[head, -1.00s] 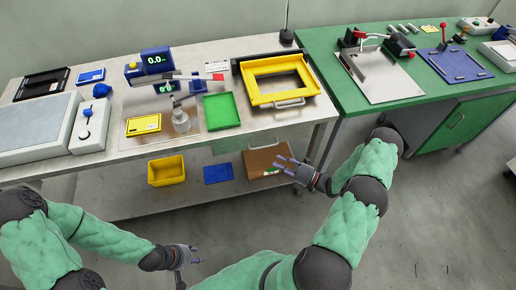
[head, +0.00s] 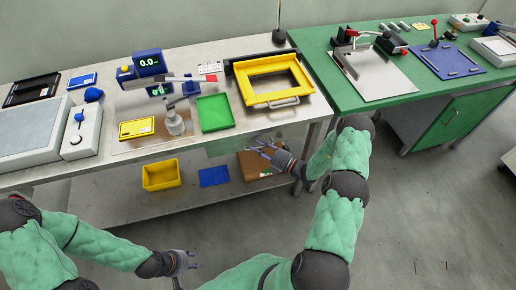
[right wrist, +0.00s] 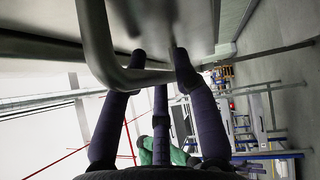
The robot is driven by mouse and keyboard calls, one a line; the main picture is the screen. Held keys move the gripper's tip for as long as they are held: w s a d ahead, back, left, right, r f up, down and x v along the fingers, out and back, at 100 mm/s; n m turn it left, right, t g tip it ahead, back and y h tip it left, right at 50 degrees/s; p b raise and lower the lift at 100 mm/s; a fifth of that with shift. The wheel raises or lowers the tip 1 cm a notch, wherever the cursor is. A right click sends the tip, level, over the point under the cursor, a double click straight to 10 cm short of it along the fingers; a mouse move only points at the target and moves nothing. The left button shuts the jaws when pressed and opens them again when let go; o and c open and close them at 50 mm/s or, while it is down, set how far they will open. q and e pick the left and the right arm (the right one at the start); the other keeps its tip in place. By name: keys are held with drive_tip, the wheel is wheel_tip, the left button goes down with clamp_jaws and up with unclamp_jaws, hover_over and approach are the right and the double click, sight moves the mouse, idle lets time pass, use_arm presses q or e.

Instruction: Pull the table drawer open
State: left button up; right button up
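The steel table (head: 110,108) stands at left and centre in the head view. My right gripper (head: 264,147) is open just below its front edge, toward the right end. In the right wrist view, a bent metal handle bar (right wrist: 145,77) crosses close to the spread fingers of my right gripper (right wrist: 160,65). The fingertips reach past the bar, but the gripper is not closed on it; contact cannot be told. A pale surface above the fingers fills the upper part. My left gripper (head: 190,262) is open and empty at lower left.
A yellow frame (head: 274,101) with a metal handle lies on the tabletop above my right gripper. A yellow bin (head: 161,175), a blue tray (head: 214,176) and a partly hidden brown box (head: 249,166) sit on the lower shelf. A green bench (head: 335,88) adjoins at right.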

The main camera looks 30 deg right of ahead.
drive_tip(key=shift+w+a, duration=0.1)
clamp_jaws()
drive_tip(key=s+a+p, duration=0.2)
drive_tip(key=s, duration=0.9)
drive_tip(key=s+a+p, duration=0.2)
drive_tip(key=s+a, duration=0.1)
drive_tip(key=s, duration=0.9)
drive_tip(key=shift+a+p, duration=0.2)
drive_tip(key=shift+p, duration=0.15)
unclamp_jaws()
